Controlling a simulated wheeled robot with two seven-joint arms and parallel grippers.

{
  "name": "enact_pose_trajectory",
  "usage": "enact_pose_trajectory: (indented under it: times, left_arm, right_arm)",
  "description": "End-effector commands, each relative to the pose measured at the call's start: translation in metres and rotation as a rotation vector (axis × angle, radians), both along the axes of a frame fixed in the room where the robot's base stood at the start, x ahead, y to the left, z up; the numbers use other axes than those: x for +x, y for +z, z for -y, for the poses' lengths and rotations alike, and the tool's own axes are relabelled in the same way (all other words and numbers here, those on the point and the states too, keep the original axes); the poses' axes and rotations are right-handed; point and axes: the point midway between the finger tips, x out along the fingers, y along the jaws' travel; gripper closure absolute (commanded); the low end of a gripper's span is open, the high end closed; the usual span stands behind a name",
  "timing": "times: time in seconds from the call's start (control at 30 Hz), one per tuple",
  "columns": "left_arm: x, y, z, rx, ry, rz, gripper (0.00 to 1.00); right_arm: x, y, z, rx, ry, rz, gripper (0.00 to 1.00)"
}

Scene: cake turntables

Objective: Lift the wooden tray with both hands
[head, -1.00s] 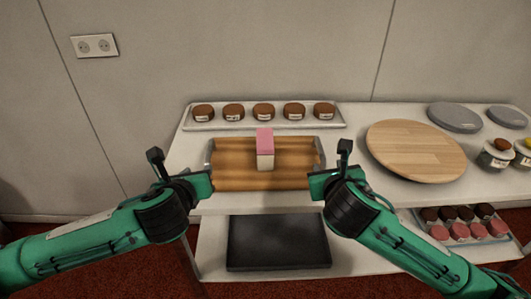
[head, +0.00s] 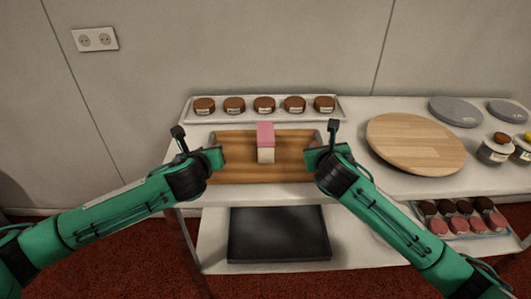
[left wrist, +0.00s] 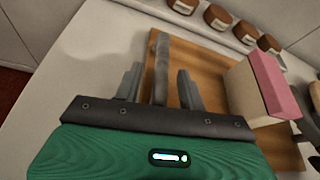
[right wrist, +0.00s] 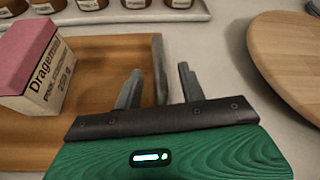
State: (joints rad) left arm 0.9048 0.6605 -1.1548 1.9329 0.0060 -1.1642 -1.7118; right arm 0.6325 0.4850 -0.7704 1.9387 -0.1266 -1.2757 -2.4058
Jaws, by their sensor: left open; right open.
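The wooden tray (head: 235,174) lies on the white tabletop with a pink-topped cream box (head: 265,142) standing on it. My left gripper (head: 215,156) is open at the tray's left end. In the left wrist view the tray's grey end piece (left wrist: 161,62) shows between my left fingers (left wrist: 160,88). My right gripper (head: 315,157) is open at the tray's right end. In the right wrist view the other grey end piece (right wrist: 159,65) shows between my right fingers (right wrist: 158,86). The tray's end edges are partly hidden by my grippers in the head view.
A white tray (head: 335,117) with several brown jars (head: 265,104) stands behind. A round wooden board (head: 415,143) is to the right, with grey discs (head: 456,111) beyond it. A black tray (head: 278,234) lies on the lower shelf.

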Motion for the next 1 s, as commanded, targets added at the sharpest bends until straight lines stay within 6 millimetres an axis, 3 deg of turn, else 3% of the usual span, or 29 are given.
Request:
enact_pose_trajectory:
  times: [0.2,0.57,0.6,0.8,1.0]
  left_arm:
    - [0.02,-0.007,0.002,0.0,0.0,0.001,0.59]
    - [0.023,-0.009,0.002,0.0,-0.001,0.001,0.59]
    - [0.023,-0.009,0.002,0.0,-0.001,0.001,0.61]
    - [0.023,-0.009,0.002,0.0,-0.001,0.0,1.0]
    - [0.023,-0.009,0.002,0.0,0.0,0.0,1.0]
  right_arm:
    - [0.019,-0.008,0.002,0.001,-0.001,0.0,0.59]
    - [0.023,-0.009,0.002,0.0,0.0,0.0,0.59]
    - [0.023,-0.009,0.002,0.0,0.0,0.0,0.61]
    - [0.023,-0.009,0.002,0.0,0.0,0.0,1.0]
    - [0.023,-0.009,0.002,0.0,0.0,0.0,1.0]
